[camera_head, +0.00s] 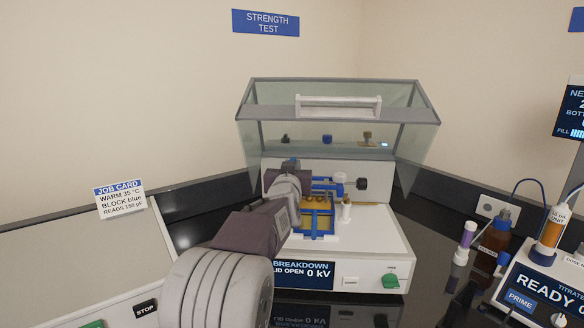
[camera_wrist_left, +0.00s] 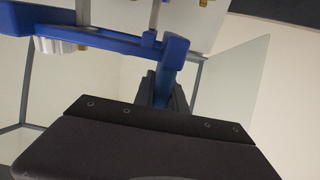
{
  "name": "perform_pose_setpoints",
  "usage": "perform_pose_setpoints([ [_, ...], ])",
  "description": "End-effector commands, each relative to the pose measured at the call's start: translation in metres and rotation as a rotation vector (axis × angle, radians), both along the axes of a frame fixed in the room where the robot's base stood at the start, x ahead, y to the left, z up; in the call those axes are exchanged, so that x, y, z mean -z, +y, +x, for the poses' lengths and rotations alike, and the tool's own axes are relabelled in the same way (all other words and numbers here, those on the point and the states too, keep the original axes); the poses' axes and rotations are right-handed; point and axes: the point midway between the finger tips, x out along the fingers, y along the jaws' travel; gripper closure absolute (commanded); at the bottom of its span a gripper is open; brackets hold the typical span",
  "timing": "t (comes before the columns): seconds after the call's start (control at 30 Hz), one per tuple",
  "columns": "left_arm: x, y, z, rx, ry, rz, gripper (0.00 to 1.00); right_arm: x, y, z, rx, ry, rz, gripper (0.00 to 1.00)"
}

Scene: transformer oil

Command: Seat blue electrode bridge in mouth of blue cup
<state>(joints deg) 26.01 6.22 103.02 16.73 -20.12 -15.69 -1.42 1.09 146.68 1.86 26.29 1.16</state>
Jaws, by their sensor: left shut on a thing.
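The blue electrode bridge (camera_head: 322,187) is at the tester in the head view, at the rear of the blue-framed cup (camera_head: 318,228), which shows amber inside. In the left wrist view the bridge (camera_wrist_left: 110,40) is a blue bar with a white knob at one end and metal rods. My left gripper (camera_wrist_left: 166,92) is shut on the bridge's blue upright part. In the head view my left gripper (camera_head: 300,182) is partly hidden by its own wrist. I cannot tell whether the bridge touches the cup's mouth. My right gripper is not in view.
The white tester (camera_head: 370,245) has its clear lid (camera_head: 335,110) raised behind my gripper. A small pale post (camera_head: 346,210) stands right of the cup.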

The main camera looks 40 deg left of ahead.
Motion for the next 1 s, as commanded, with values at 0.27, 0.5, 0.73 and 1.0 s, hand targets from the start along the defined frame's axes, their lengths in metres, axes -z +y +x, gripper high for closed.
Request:
perform_pose_setpoints([
  [0.27,0.004,0.000,0.000,-0.001,-0.007,0.002,1.00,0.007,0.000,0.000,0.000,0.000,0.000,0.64],
  [0.5,0.009,0.000,0.000,-0.001,-0.007,0.002,1.00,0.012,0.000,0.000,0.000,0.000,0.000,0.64],
  [0.73,0.015,0.000,0.000,-0.001,-0.007,0.002,1.00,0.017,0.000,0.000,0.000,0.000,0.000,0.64],
  [1.0,0.021,0.000,0.000,-0.001,-0.006,0.003,1.00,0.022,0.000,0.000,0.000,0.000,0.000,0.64],
])
